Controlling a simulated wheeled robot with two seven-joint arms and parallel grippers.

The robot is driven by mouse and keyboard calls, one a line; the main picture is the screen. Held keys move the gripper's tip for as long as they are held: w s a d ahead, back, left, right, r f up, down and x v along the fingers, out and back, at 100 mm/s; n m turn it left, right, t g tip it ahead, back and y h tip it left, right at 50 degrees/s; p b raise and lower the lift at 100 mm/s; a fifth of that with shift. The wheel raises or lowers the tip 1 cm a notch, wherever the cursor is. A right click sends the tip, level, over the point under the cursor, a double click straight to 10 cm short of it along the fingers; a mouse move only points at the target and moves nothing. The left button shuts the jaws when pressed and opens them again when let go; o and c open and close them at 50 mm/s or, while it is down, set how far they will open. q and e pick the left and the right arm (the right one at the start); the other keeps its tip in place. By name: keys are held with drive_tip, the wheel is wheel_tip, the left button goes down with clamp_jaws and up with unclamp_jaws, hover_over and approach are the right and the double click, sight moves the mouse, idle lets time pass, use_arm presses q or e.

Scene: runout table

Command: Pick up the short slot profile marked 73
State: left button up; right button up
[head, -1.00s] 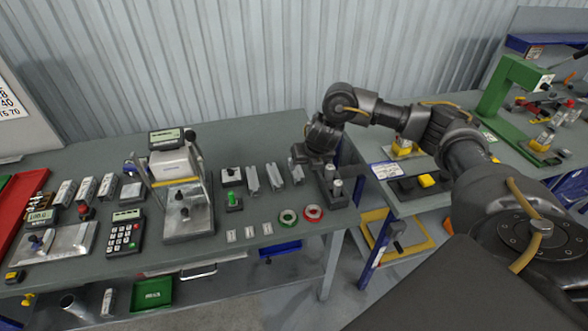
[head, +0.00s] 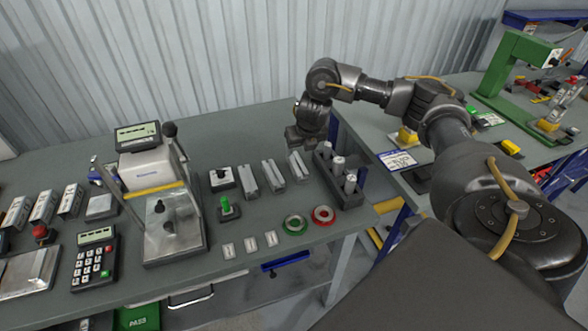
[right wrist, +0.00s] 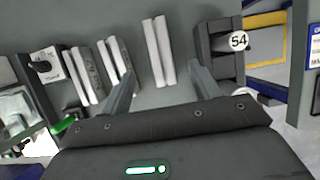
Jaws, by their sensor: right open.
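Three light grey slot profiles stand in a row on the table: a left one (head: 247,181), a middle one (head: 273,176) and a right one (head: 298,168). No 73 is readable on any of them. My right gripper (head: 305,138) is at the far end of the right profile. In the right wrist view my right gripper (right wrist: 161,66) is open, its fingers on either side of the right profile (right wrist: 158,50), with gaps on both sides. My left gripper is not in view.
A dark block with upright cylinders (head: 346,190) stands close right of the profiles; the wrist view shows a 54 label (right wrist: 238,41) there. Left are a switch box (head: 222,179), a green-knobbed part (head: 228,208) and a press (head: 165,200). Green (head: 295,224) and red rings (head: 323,215) lie in front.

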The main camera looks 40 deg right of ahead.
sight(297, 163)
drive_tip(key=x, duration=0.1)
drive_tip(key=b+x, duration=0.1)
drive_tip(key=x, duration=0.1)
drive_tip(key=b+x, duration=0.1)
drive_tip(key=shift+s+f, duration=0.15)
drive_tip(key=shift+f, duration=0.2)
drive_tip(key=shift+w+d+f, duration=0.1)
drive_tip(key=shift+w+f, duration=0.15)
drive_tip(key=shift+f, duration=0.05)
drive_tip(key=shift+f+b, duration=0.3)
drive_tip(key=b+x, duration=0.1)
drive_tip(key=x, duration=0.2)
drive_tip(key=shift+f, duration=0.35)
drive_tip(key=shift+w+f, duration=0.25)
drive_tip(key=shift+f, duration=0.1)
drive_tip(key=shift+s+r, duration=0.1)
drive_tip(key=shift+c, duration=0.9)
drive_tip(key=c, duration=1)
